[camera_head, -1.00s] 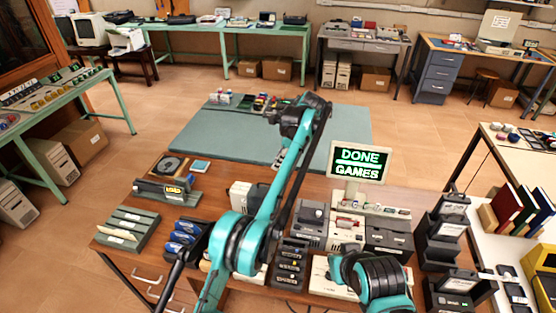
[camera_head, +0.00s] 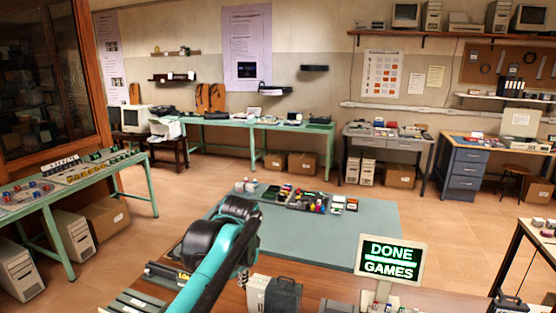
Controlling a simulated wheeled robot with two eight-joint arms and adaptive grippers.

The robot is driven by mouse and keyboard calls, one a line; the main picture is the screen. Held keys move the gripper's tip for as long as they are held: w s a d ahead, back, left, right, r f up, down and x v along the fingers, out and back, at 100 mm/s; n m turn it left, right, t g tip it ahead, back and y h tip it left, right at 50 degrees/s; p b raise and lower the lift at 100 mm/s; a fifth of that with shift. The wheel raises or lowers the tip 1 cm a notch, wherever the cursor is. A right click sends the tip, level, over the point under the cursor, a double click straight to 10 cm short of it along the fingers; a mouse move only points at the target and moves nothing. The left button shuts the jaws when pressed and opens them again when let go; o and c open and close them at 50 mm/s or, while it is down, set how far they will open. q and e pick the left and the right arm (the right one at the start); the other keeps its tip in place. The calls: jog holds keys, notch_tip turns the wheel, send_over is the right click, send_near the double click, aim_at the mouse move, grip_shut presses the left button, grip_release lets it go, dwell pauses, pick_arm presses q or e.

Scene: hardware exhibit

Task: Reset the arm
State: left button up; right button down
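My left arm (camera_head: 208,277) is teal and black and rises from the bottom edge, left of the middle, over the brown table. Its bulky black upper joints (camera_head: 222,228) are at the top. My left gripper (camera_head: 242,277) is mostly hidden behind the arm, with only a small dark part showing low beside it. I cannot see its fingers well enough to tell open from shut, and no held object shows. My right arm and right gripper are out of view.
A sign reading DONE GAMES (camera_head: 391,260) stands at the right of the brown table (camera_head: 440,297). A grey-green mat (camera_head: 330,238) lies behind, with small items at its far edge. A green bench (camera_head: 48,197) is at left. Tiled floor (camera_head: 455,235) is open at right.

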pick_arm(q)
jog(key=s+a+f+n+t+b, duration=0.1)
jog(key=s+a+f+n, duration=0.1)
jog(key=s+f, duration=0.4)
jog(key=s+a+f+n+t+b, duration=0.1)
jog(key=s+a+f+n+b, duration=0.1)
jog(key=s+f+n, duration=0.3)
jog(key=s+a+f+n+t+h+b, duration=0.1)
jog(key=s+a+f+n+b, duration=0.1)
jog(key=s+f, duration=0.4)
jog(key=s+a+n, duration=0.1)
jog(key=s+a, duration=0.1)
jog(key=s, duration=0.3)
jog(key=shift+s+f, duration=0.2)
jog(key=shift+f, duration=0.2)
